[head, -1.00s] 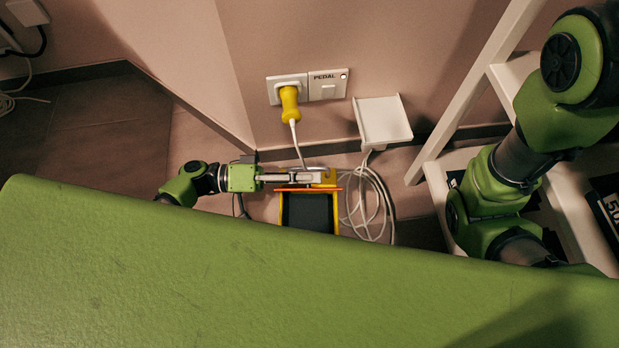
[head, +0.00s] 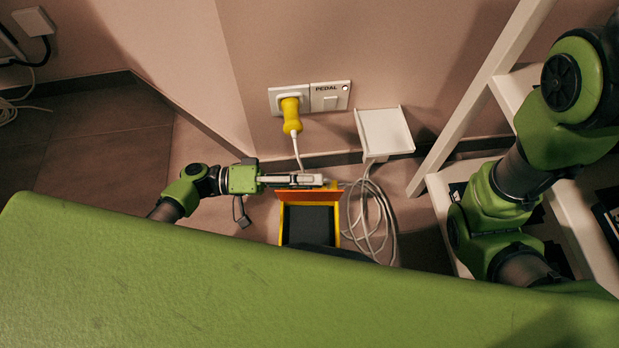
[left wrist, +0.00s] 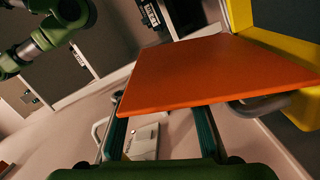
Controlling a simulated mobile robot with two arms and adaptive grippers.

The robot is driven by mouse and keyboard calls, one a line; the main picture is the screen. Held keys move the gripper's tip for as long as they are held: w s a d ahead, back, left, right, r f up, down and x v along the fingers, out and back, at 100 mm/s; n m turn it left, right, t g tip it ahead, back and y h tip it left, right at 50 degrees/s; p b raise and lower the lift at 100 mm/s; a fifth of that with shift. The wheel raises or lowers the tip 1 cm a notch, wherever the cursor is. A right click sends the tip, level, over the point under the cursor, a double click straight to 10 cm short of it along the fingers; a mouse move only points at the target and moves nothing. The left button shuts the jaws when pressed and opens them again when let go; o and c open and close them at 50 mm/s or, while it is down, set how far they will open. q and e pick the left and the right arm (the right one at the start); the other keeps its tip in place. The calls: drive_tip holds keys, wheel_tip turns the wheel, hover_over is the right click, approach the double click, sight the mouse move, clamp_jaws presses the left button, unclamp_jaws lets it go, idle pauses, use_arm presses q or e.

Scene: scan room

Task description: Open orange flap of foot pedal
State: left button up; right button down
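The foot pedal (head: 341,218) is a yellow box with a dark inside, on the floor near the wall. Its orange flap (head: 297,197) is raised along the back edge, and the dark inside shows in front of it. My left gripper (head: 324,181) reaches in from the left and lies along the flap's back side. In the left wrist view the flap (left wrist: 215,75) covers the fingertips, and the yellow housing (left wrist: 290,45) shows at top right. The finger links are apart, but whether the tips are shut is hidden. My right gripper is outside the views; only its arm shows.
A yellow plug (head: 291,114) sits in the wall socket beside a PEDAL plate (head: 330,97). A white wall tray (head: 385,132) and coiled cable (head: 370,215) are right of the pedal. A white shelf frame (head: 470,100) stands further right. A green padded surface (head: 250,290) fills the foreground.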

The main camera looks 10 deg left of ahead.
use_arm(q)
drive_tip(key=s+a, duration=0.2)
drive_tip(key=a, duration=0.9)
drive_tip(key=shift+s+a, duration=0.15)
drive_tip(key=shift+a, duration=0.25)
